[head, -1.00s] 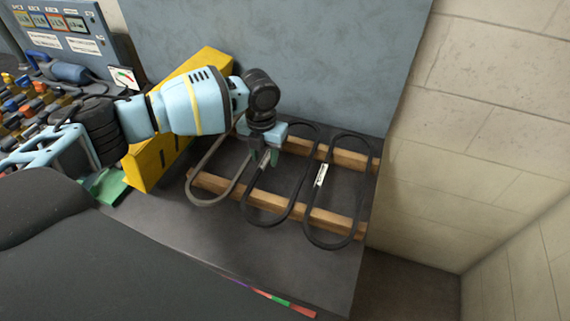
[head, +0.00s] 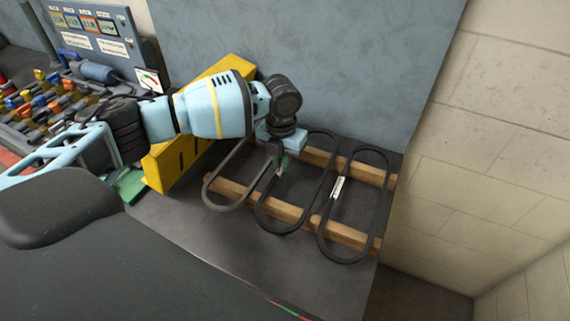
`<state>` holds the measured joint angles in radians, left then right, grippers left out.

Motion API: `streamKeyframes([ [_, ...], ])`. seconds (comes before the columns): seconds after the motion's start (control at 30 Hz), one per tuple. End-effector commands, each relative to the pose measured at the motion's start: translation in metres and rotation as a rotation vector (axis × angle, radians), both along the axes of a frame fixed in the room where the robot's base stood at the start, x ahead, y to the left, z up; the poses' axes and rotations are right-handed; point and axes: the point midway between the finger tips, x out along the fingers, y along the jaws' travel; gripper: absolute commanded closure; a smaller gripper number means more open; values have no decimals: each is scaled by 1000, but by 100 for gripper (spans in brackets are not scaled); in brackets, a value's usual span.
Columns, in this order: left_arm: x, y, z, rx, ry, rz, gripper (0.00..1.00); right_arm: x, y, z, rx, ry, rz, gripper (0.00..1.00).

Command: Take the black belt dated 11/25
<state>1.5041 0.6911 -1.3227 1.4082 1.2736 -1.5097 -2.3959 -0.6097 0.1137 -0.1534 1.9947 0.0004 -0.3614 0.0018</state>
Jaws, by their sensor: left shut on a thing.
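Three loop belts lie side by side across two wooden rails on the dark bench. The left belt (head: 209,191) is greyish. The middle belt (head: 321,190) is black, and the right belt (head: 381,205) is black with a white tag (head: 338,188) on its left side. The tag's writing is too small to read. My left gripper (head: 281,165) points down, shut on the left side of the middle belt. Its fingers hide that part, and any tag there is not readable. My right gripper is not in view.
The wooden rails (head: 354,237) run under the belts. A yellow block (head: 166,168) stands left of them, behind my left arm. A blue-grey panel (head: 350,65) rises behind. Bare bench (head: 215,235) lies in front, with a drop at right.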

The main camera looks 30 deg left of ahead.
Motion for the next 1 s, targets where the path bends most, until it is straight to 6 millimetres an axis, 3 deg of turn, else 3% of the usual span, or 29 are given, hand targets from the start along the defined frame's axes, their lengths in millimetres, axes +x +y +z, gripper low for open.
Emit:
streamKeyframes([
  [0.2,0,0,29,-1,-3,-1,100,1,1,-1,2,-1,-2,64],
  [0.7,-104,-16,37,-1,-2,-4,100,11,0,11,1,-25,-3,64],
  [1.0,-147,-22,41,0,-2,-1,100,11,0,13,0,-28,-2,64],
])
